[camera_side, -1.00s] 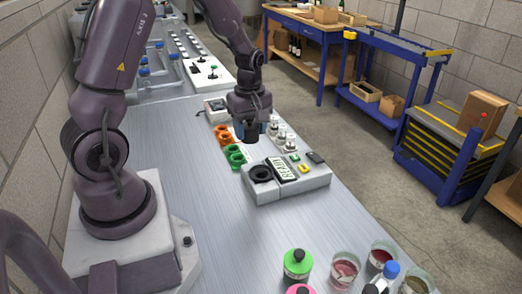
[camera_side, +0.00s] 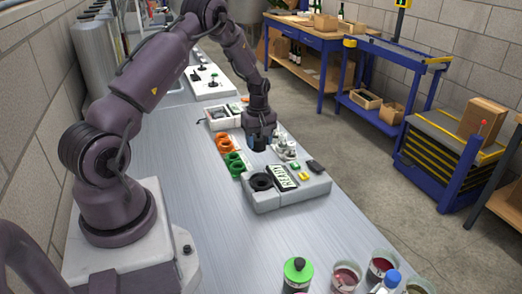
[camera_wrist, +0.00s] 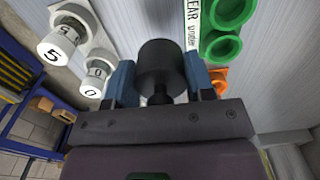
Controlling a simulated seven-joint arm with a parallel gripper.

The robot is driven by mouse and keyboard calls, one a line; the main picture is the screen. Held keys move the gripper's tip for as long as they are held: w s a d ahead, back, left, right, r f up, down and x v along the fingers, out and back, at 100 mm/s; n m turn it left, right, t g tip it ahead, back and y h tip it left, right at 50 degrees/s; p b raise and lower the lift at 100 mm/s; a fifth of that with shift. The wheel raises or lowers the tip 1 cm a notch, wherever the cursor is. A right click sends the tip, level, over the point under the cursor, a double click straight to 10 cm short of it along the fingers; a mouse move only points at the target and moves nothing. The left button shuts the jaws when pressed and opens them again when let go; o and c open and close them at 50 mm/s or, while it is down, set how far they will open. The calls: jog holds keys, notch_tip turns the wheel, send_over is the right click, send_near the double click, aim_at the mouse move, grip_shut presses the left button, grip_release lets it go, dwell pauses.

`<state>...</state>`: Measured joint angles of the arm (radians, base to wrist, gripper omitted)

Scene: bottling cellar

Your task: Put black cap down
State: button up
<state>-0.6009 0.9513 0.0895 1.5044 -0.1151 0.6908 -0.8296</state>
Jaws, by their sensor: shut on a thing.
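My gripper (camera_side: 259,143) points down over the bench, between the ring row and the numbered white pieces. In the wrist view its two blue fingers (camera_wrist: 159,80) are shut on the black cap (camera_wrist: 160,60), a dark, round-ended piece. In the side view the cap is hard to make out between the dark fingers. Whether its lower end touches anything, I cannot tell. The grey console (camera_side: 290,197) stands nearer the side camera, with a black ring (camera_side: 261,181) on its left and a READY display (camera_side: 282,178).
Green rings (camera_side: 236,162) and orange rings (camera_side: 223,143) line the left; white numbered pieces (camera_side: 285,147) stand close on the right. A white tray (camera_side: 222,121) lies behind. The bench left of the console is clear.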

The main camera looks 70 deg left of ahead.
aim_at(261, 159)
jog(key=shift+w+a+f, duration=0.3)
jog(key=shift+w+f, duration=0.05)
jog(key=shift+f, duration=0.2)
jog(key=shift+w+a+f, duration=0.1)
jog(key=shift+w+f, duration=0.05)
jog(key=shift+f, duration=1.55)
jog(key=shift+f, duration=0.2)
jog(key=o, duration=0.9)
jog(key=shift+r, duration=0.15)
